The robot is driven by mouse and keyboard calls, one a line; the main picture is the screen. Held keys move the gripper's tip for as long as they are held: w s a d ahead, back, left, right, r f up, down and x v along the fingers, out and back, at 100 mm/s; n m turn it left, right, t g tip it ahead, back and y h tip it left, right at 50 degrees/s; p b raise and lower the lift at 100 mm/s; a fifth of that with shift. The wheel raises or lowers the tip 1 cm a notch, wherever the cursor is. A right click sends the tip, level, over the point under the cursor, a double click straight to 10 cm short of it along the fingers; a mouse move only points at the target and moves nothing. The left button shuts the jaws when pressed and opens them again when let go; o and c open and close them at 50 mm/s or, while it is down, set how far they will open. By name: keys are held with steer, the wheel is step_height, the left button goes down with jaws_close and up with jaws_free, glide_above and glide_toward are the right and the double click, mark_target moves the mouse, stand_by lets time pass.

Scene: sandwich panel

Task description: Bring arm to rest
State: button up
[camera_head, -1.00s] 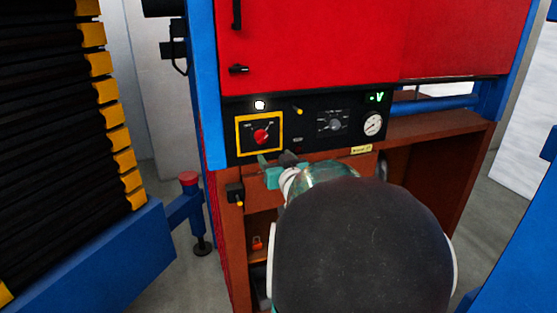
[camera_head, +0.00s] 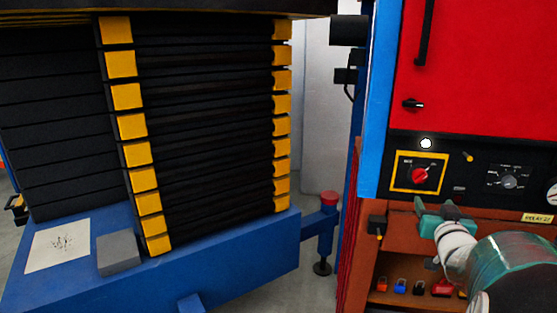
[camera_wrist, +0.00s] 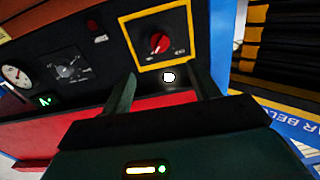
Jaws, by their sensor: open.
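My gripper (camera_head: 441,214) is in front of the black control panel (camera_head: 470,192), just below the red knob (camera_head: 420,175) in its yellow frame. In the wrist view my gripper (camera_wrist: 163,84) has its two dark green fingers spread apart, with nothing between them. The red knob (camera_wrist: 160,43) shows beyond and above the fingers there. A white round light (camera_wrist: 168,77) lies between the fingertips in that picture. My arm reaches in from the lower right of the head view.
A red cabinet door (camera_head: 480,70) is above the panel. A brown shelf (camera_head: 395,296) with several small coloured items is below. A stack of black slats with yellow ends (camera_head: 131,125) rests on a blue frame (camera_head: 230,245) at left, beside a grey block (camera_head: 118,253) and a paper sheet (camera_head: 58,245).

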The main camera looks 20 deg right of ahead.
steer(key=s+a+f+n+g+y, duration=0.2)
steer(key=a+g+y, duration=0.1)
steer(key=a, duration=1.2)
steer(key=s+a+f+n+g+y, duration=0.1)
steer(key=a+f+g+y, duration=0.15)
steer(key=a, duration=1.15)
steer(key=s+a+f+n+g+y, duration=0.2)
steer(key=s+a+n+g+y, duration=0.1)
steer(key=s+a, duration=0.7)
steer(key=shift+a+f+g, duration=0.2)
steer(key=shift+a+g, duration=0.35)
steer(key=shift+g, duration=0.2)
steer(key=shift+y, duration=0.25)
steer(key=c, duration=0.5)
steer(key=shift+a, duration=0.15)
